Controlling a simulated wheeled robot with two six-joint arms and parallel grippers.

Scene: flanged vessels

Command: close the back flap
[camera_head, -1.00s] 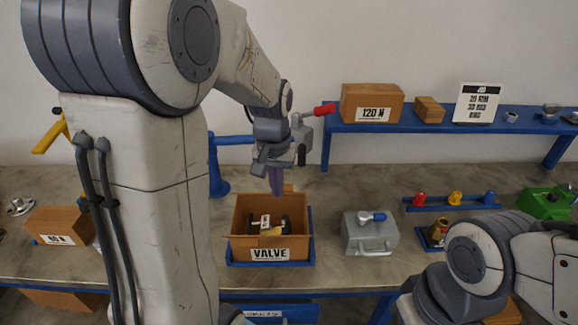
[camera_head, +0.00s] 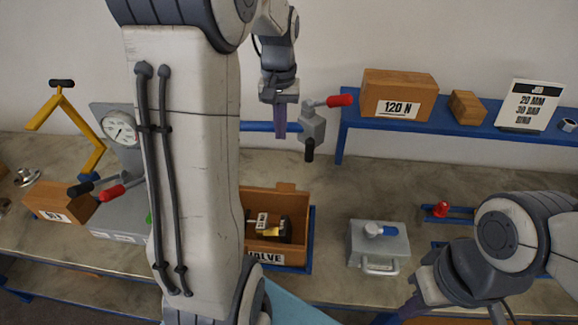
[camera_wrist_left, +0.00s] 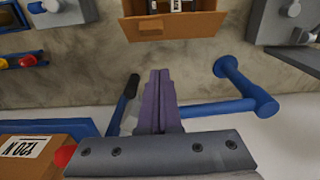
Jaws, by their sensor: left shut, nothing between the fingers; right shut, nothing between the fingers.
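The open brown box marked VALVE (camera_head: 277,255) stands on the bench, partly hidden by my left arm. Its back flap (camera_head: 275,201), with a small tab on top, stands up at the rear edge, and the box is open above. The flap and tab also show in the left wrist view (camera_wrist_left: 178,27). My left gripper (camera_head: 280,134) is shut and empty, behind and above the flap, apart from it. Its purple fingers (camera_wrist_left: 160,98) point toward the box in the wrist view. My right gripper (camera_head: 402,314) is low at the bottom edge, shut and partly out of frame.
Dark and yellow parts with a label (camera_head: 268,226) lie in the box. A red-handled grey valve fitting (camera_head: 312,124) and a blue rail (camera_head: 257,126) are close to my left gripper. A grey metal case (camera_head: 378,243) stands right of the box. A blue shelf (camera_head: 450,128) runs behind.

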